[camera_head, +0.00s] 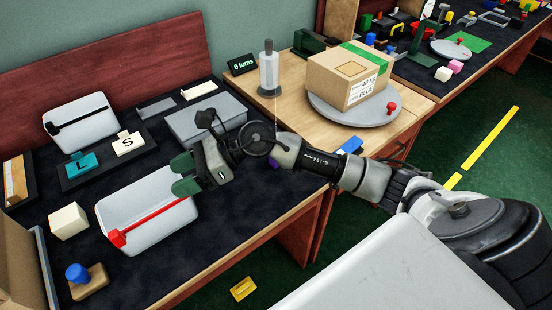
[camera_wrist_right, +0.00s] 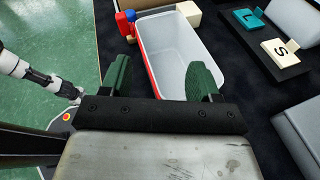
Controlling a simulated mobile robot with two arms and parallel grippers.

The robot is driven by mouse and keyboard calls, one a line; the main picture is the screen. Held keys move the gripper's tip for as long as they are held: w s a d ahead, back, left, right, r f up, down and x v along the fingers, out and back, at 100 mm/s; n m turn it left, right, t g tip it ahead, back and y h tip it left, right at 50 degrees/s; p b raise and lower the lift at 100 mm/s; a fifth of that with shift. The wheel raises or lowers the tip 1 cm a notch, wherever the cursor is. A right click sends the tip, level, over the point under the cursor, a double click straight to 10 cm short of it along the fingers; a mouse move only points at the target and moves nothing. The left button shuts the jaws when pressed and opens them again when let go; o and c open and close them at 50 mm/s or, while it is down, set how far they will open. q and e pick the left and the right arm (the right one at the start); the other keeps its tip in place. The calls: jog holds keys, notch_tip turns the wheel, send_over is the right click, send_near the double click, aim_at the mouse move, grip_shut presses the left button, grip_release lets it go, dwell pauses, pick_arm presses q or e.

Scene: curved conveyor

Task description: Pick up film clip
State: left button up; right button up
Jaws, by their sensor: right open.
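A long red bar with a block-like end (camera_head: 152,221) lies along the near edge of a white rounded container (camera_head: 140,205) on the dark worktop; I take it for the film clip, though I cannot be sure. In the right wrist view the red bar (camera_wrist_right: 149,72) runs along the left rim of the open white container (camera_wrist_right: 180,48). My right gripper (camera_head: 178,176), with green fingers, is open and empty at the container's right end.
A second white container with a black bar (camera_head: 80,122) stands behind. Tiles marked L (camera_head: 82,166) and S (camera_head: 128,143) lie beyond. A cream block (camera_head: 68,221) and a blue-knobbed wooden piece (camera_head: 87,280) stand left. A grey box (camera_head: 205,120) is behind my gripper.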

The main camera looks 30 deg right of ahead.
jog(key=w+d+f+n+g+h, duration=0.1)
jog(key=d+h, duration=0.3)
jog(key=d, duration=0.4)
jog(key=w+d+f+n+g+h, duration=0.1)
jog(key=d+n+h, duration=0.1)
jog(key=d+h, duration=0.3)
jog(key=w+d+f+n+g+h, duration=0.1)
jog(key=d+h, duration=0.4)
jog(key=d, duration=0.6)
jog(key=shift+w+d+n, duration=0.2)
jog(key=shift+w+n, duration=0.3)
jog(key=shift+n, duration=0.1)
jog(key=shift+h, duration=0.3)
jog(key=f, duration=0.4)
jog(key=shift+d+f, duration=0.2)
jog(key=shift+d, duration=0.1)
jog(key=shift+f+p, duration=0.3)
jog(key=shift+f, duration=2.8)
jog(key=shift+c, duration=0.4)
jog(key=c, duration=0.9)
jog(key=shift+r, duration=0.1)
